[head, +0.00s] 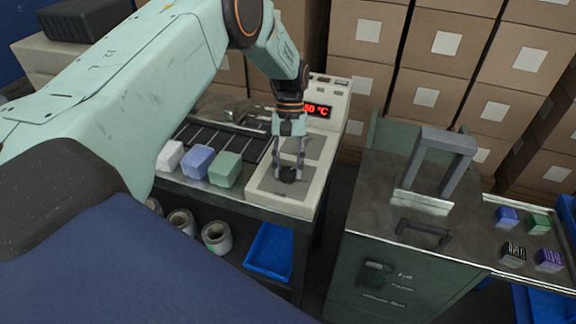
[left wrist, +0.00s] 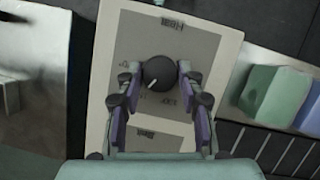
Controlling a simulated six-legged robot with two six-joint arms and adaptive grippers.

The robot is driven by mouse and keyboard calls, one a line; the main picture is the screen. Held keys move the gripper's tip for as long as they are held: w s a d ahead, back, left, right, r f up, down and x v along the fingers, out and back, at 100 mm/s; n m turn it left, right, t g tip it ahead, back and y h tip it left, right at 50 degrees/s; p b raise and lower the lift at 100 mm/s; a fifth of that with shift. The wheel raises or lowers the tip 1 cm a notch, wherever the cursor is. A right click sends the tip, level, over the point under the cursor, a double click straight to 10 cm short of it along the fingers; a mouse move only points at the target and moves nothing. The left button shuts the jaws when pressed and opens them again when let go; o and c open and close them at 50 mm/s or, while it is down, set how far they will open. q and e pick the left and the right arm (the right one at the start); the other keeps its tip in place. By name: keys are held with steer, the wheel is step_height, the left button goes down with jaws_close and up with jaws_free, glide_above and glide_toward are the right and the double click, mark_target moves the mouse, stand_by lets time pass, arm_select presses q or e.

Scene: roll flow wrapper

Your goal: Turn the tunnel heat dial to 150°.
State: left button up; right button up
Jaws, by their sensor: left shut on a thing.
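The tunnel heat dial is a round black knob (left wrist: 159,73) with a white pointer line, on a grey panel of the cream control box (left wrist: 233,35). In the left wrist view the pointer aims to the lower left. The knob also shows in the head view (head: 288,174). My left gripper (head: 288,170) comes down from above and is shut on the knob, one finger on each side. The red display (head: 317,110) on the box is partly hidden by my arm; its visible part reads "50 °C" or "60 °C". My right gripper is not in view.
White, blue (head: 197,162) and green blocks (head: 226,169) sit left of the control box. A green cabinet (head: 385,225) with a grey arch-shaped frame (head: 440,155) stands to the right. Stacked cartons (head: 447,43) fill the back. A blue bin (head: 270,250) is below.

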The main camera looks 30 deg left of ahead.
arm_select(q)
steer(key=o, duration=1.2)
steer(key=v, duration=1.2)
steer(key=shift+a, duration=0.1)
steer(key=shift+f, duration=0.15)
